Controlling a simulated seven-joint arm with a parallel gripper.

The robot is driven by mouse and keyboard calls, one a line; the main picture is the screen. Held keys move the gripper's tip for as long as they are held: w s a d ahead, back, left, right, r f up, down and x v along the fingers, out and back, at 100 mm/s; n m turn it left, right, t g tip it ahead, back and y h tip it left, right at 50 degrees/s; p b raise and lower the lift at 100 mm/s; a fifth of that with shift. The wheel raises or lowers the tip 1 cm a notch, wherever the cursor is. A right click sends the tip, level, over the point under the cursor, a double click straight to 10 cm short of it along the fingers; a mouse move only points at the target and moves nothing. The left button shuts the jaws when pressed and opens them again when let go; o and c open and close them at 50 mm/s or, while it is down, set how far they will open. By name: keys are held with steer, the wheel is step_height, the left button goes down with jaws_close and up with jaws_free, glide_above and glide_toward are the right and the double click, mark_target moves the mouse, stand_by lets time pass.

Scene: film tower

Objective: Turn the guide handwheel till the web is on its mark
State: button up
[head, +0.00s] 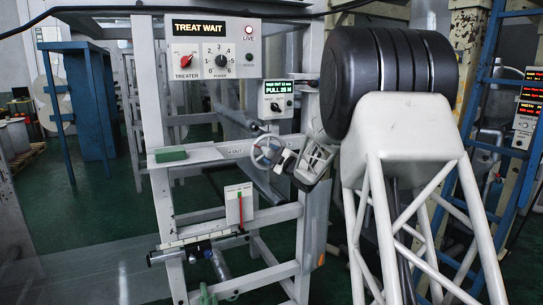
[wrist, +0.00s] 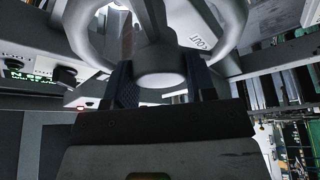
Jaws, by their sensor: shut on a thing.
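The guide handwheel (head: 262,152) is a pale spoked wheel on the front of the grey frame. My gripper (head: 281,163) reaches it from the right. In the wrist view the wheel's rim (wrist: 82,30) arcs across the top, and the dark fingers of my gripper (wrist: 162,82) stand either side of its round pale hub or knob, shut on it. An OUT label shows behind the wheel. A small display (head: 279,87) above reads PULL 35 N on its lower line; its upper line, seemingly a web OUT value, is too small to read surely. The web and its mark are not clear.
A panel (head: 213,47) reading TREAT WAIT has a red knob, a numbered dial and a lit LIVE lamp. A green block (head: 171,155) lies on the ledge left of the wheel. Below is a white plate (head: 239,203) with a red pointer. Blue-framed equipment stands behind.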

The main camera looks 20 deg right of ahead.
steer(key=n, duration=0.2)
steer(key=n+g, duration=0.1)
steer(key=n, duration=0.1)
steer(key=shift+g+y, duration=0.3)
steer(key=shift+n+g, duration=0.6)
steer(key=shift+n, duration=1.2)
steer(key=o, duration=1.2)
steer(key=shift+s, duration=0.15)
steer(key=v, duration=0.7)
steer(key=shift+s+r, duration=0.1)
steer(key=shift+s, duration=0.2)
